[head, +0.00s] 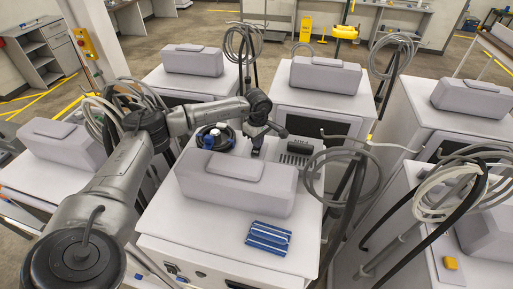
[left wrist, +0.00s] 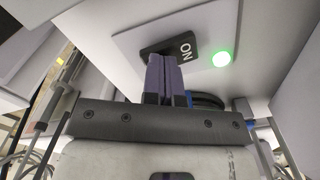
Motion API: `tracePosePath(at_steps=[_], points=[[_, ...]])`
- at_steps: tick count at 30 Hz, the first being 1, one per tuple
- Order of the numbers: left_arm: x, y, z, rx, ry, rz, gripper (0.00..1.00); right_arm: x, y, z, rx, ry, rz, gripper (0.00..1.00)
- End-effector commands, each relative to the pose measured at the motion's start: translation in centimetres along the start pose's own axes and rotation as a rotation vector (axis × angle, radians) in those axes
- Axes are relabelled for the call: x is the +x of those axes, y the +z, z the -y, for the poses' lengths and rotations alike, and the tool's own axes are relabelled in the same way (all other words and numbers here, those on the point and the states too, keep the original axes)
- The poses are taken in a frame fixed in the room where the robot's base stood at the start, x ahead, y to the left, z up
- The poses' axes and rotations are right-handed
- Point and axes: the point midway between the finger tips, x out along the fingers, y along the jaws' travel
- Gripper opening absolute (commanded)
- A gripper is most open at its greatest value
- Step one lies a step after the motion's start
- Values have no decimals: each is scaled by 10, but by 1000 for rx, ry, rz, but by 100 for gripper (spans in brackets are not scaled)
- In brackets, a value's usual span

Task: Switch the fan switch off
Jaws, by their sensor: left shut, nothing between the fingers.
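The fan switch, a black rocker (left wrist: 182,46) marked "ON", sits on a pale panel in the left wrist view. A round lamp (left wrist: 221,59) beside it glows green. My left gripper (left wrist: 163,60) is shut and empty. Its purple fingertips are at the left part of the rocker and cover its lower edge; I cannot tell whether they touch. In the head view my left gripper (head: 257,149) is behind the grey box on the middle machine, and the switch cannot be made out there. My right gripper is not in view.
The grey box (head: 238,180) stands on the white machine (head: 195,225), with a blue striped pack (head: 268,238) in front. A round black item (head: 214,138) lies behind the box. Hoses on a stand (head: 345,175) rise close on the right. Other machines stand around.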

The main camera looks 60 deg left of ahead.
Motion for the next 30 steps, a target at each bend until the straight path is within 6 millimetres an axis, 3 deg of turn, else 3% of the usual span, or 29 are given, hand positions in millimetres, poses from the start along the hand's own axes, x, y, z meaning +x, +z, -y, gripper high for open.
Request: tracePosePath(at_steps=[21, 30], points=[[-59, 0, 0, -1, 3, 1, 0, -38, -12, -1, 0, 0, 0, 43], [-64, 0, 0, -1, 3, 1, 0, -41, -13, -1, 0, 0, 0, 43]])
